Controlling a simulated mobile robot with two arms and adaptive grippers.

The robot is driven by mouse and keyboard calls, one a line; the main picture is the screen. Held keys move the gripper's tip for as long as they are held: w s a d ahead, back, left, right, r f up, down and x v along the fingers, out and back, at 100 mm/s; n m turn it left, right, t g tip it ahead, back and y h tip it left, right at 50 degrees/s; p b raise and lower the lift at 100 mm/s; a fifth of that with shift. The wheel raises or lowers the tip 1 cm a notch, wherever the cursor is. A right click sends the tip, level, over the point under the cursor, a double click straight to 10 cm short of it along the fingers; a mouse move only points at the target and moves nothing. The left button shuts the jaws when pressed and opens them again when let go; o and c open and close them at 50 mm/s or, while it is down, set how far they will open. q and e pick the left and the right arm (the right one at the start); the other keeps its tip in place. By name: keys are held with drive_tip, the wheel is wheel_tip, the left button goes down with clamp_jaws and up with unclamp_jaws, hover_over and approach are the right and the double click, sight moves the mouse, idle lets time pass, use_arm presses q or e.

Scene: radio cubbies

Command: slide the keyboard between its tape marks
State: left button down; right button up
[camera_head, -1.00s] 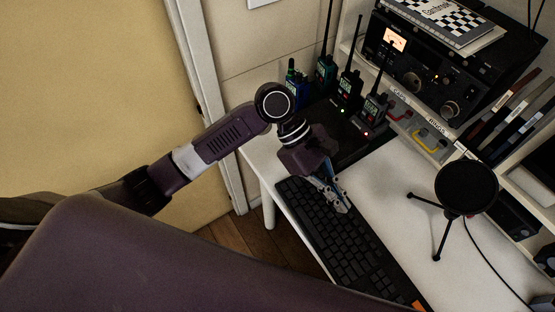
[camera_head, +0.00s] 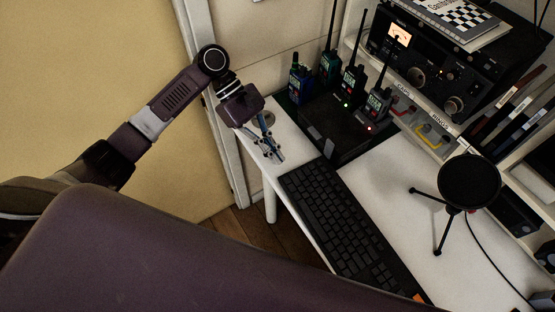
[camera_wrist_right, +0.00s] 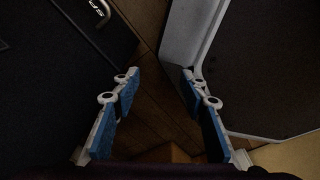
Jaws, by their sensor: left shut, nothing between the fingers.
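The black keyboard (camera_head: 340,220) lies along the front edge of the white desk in the head view. Its near end is partly hidden by my own body. An orange patch (camera_head: 418,298), perhaps a tape mark, shows at that near end; no other mark is clear. My left gripper (camera_head: 275,157) is shut and empty, low over the desk beyond the keyboard's far left end, apart from the keys. My right gripper (camera_wrist_right: 160,74) is open with nothing between its blue-padded fingers in the right wrist view, above a wooden floor.
A dark charger tray (camera_head: 340,138) with several handheld radios stands just behind the keyboard's far end. A round microphone filter (camera_head: 468,183) on a tripod stands to the right. Bare desk (camera_head: 405,190) lies between them. Shelves with a large radio (camera_head: 455,65) rise behind.

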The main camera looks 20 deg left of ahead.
sight(304, 185)
use_arm(q)
wheel_tip(304, 185, down, 2)
drive_tip(key=shift+w+f, duration=0.1)
drive_tip(key=shift+f, duration=0.15)
drive_tip(key=shift+s+d, duration=0.25)
drive_tip(key=shift+d, duration=0.25)
use_arm(e)
drive_tip(key=shift+s, duration=0.35)
use_arm(q)
drive_tip(key=shift+d+r+p, duration=0.1)
drive_tip(key=shift+p, duration=0.25)
drive_tip(key=d+p, duration=0.1)
drive_tip(key=p, duration=0.1)
drive_tip(key=s+d+p, duration=0.1)
drive_tip(key=d+p, duration=0.1)
drive_tip(key=p, duration=0.1)
drive_tip(key=s+d+p, duration=0.1)
drive_tip(key=d+p, duration=0.1)
drive_tip(key=p, duration=0.1)
drive_tip(key=shift+s+d+r, duration=0.1)
drive_tip(key=shift+d+r, duration=0.05)
drive_tip(key=shift+d, duration=0.05)
drive_tip(key=shift+s+d+f+p, duration=0.2)
drive_tip(key=shift+d+p, duration=0.15)
drive_tip(key=shift+d, duration=0.2)
drive_tip(key=shift+f, duration=0.1)
use_arm(e)
wheel_tip(304, 185, up, 9)
drive_tip(key=shift+w, duration=0.15)
